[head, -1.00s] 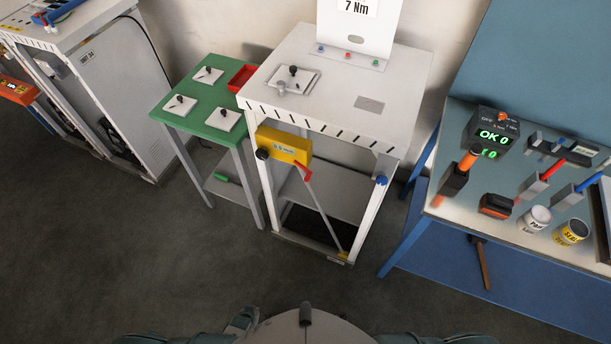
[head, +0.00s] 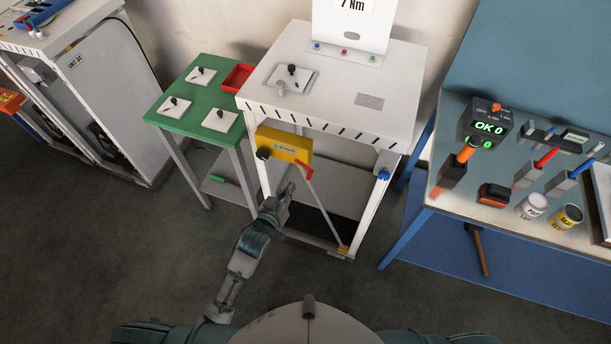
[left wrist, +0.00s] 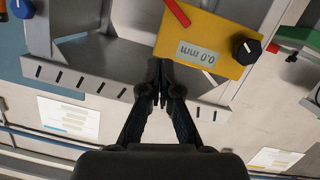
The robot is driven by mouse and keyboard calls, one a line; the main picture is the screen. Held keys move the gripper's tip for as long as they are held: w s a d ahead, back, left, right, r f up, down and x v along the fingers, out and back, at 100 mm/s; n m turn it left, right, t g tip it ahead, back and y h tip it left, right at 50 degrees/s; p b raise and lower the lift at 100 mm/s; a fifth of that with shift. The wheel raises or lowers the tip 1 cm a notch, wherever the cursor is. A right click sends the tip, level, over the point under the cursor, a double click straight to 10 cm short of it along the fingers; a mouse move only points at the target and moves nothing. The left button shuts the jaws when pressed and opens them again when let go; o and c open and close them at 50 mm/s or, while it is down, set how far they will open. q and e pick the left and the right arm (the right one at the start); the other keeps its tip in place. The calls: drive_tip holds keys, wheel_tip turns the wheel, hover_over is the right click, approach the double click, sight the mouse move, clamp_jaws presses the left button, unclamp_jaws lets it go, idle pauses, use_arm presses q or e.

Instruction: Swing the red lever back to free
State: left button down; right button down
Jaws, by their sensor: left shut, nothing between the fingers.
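The red lever (head: 304,170) sits at the right end of a yellow box (head: 286,146) on the white dispenser frame, slanting down to the right. In the left wrist view the red lever (left wrist: 177,12) shows at the top, beside the yellow box (left wrist: 212,35) with its "0.0 mm" display. My left gripper (head: 290,187) is below the yellow box and left of the lever in the head view. In the left wrist view its fingers (left wrist: 162,78) are together and empty, apart from the lever. My right gripper is out of view.
A black knob (head: 264,153) is on the box's left end. A grey rod (head: 326,212) runs down from near the lever inside the frame. A green table (head: 190,127) stands left, a tool bench (head: 465,207) right. Open floor lies in front.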

use_arm(q)
drive_tip(key=x, duration=1)
drive_tip(key=shift+a, duration=0.1)
drive_tip(key=shift+s+d+f+p, duration=0.15)
drive_tip(key=shift+d+f, duration=0.15)
drive_tip(key=shift+f, duration=0.7)
drive_tip(key=shift+d+f+p, duration=0.15)
drive_tip(key=shift+d+f, duration=0.1)
drive_tip(key=shift+f, duration=0.8)
drive_tip(key=shift+a, duration=0.1)
